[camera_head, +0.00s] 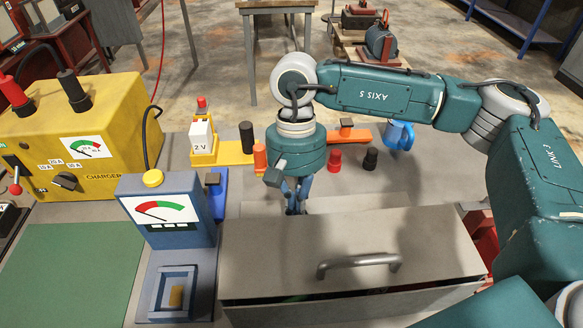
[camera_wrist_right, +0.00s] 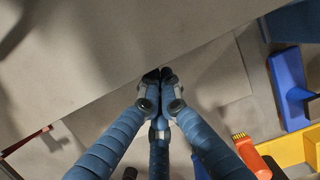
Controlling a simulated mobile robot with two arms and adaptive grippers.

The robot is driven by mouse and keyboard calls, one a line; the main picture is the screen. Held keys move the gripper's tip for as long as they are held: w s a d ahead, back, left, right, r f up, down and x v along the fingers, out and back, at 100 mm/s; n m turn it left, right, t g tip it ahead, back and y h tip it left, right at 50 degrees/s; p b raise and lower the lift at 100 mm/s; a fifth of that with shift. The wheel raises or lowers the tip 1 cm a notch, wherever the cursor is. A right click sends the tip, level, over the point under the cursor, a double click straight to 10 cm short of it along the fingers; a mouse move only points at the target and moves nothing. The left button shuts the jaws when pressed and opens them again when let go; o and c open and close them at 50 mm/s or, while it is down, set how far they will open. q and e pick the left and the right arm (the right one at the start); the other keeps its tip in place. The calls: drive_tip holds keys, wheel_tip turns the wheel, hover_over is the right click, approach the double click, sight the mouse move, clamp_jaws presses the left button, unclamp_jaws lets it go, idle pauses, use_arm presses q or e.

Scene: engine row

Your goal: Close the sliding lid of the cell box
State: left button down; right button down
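The cell box is a grey metal box at the front middle of the head view. Its flat grey lid (camera_head: 270,250) has a bar handle (camera_head: 360,263) near the front edge. A dark gap shows below the lid's front edge, with bits of red and green inside. The box's front wall (camera_head: 400,304) is partly visible. My right gripper (camera_head: 294,210) points down behind the lid's back edge. In the wrist view its fingertips (camera_wrist_right: 160,76) are together at the edge of the lid (camera_wrist_right: 90,60); I cannot tell if they touch it. My left gripper is out of view.
A blue meter (camera_head: 167,212) stands left of the box, with a yellow charger (camera_head: 75,130) farther left. A 2 V cell (camera_head: 202,138) stands on a yellow piece behind. A blue mug (camera_head: 398,136) and red and black caps stand behind the box. A green mat (camera_head: 70,270) is bare.

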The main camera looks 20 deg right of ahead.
drive_tip(key=shift+s+a, duration=0.25)
drive_tip(key=shift+s, duration=0.7)
drive_tip(key=shift+w, duration=0.1)
drive_tip(key=v, duration=1.2)
